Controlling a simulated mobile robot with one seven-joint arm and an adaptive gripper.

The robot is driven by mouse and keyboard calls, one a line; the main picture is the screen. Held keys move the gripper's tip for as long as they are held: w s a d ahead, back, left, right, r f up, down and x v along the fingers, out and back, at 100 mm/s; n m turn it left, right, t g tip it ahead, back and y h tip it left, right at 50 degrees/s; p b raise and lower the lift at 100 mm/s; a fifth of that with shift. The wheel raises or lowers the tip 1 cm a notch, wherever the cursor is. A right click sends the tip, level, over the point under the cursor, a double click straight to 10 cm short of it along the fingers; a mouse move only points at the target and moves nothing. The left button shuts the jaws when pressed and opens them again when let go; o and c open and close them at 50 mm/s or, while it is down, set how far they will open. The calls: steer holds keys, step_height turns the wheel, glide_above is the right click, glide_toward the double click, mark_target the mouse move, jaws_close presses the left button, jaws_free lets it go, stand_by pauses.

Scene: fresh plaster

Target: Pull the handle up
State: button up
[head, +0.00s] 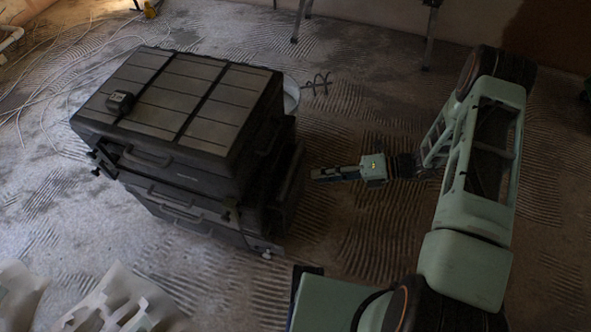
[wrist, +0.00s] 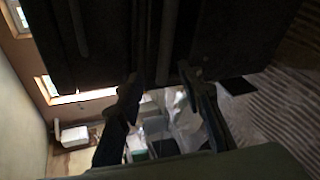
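A dark stacked toolbox (head: 190,100) stands on the floor left of centre in the head view. Its front carries an upper handle (head: 147,158) and a lower handle (head: 174,202); I cannot tell which handle the task means. My gripper (head: 316,174) is beside the toolbox's right side, pointing left at it, with a small gap showing in the head view. In the wrist view my gripper (wrist: 158,82) has its two fingers spread apart. A dark ribbed surface (wrist: 220,35), likely the toolbox side, fills the top, with an upright bar (wrist: 167,42) roughly between the fingers. Nothing is visibly held.
A small black object (head: 121,102) lies on the toolbox lid. A pale bucket-like thing (head: 291,95) is partly hidden behind the toolbox. Pale crumpled pieces (head: 115,300) lie at front left, cables (head: 60,62) at back left. The ridged floor right of the toolbox is mostly clear.

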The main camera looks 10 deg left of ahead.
mark_target(292, 169)
steer(key=w+a+f+m+t, duration=0.1)
steer(key=a+m, duration=0.1)
steer(key=a, duration=0.1)
steer(key=w+a+f+m+t+y+b, duration=0.1)
steer(key=a+f+m, duration=0.1)
steer(key=a, duration=0.2)
steer(key=w+a+f+m+t+y+b, duration=0.1)
steer(key=a+f, duration=0.1)
steer(key=a, duration=0.1)
steer(key=shift+w+a+f+m, duration=0.15)
steer(key=shift+w+a+m, duration=0.15)
steer(key=shift+m, duration=0.1)
steer(key=shift+c, duration=0.3)
jaws_close()
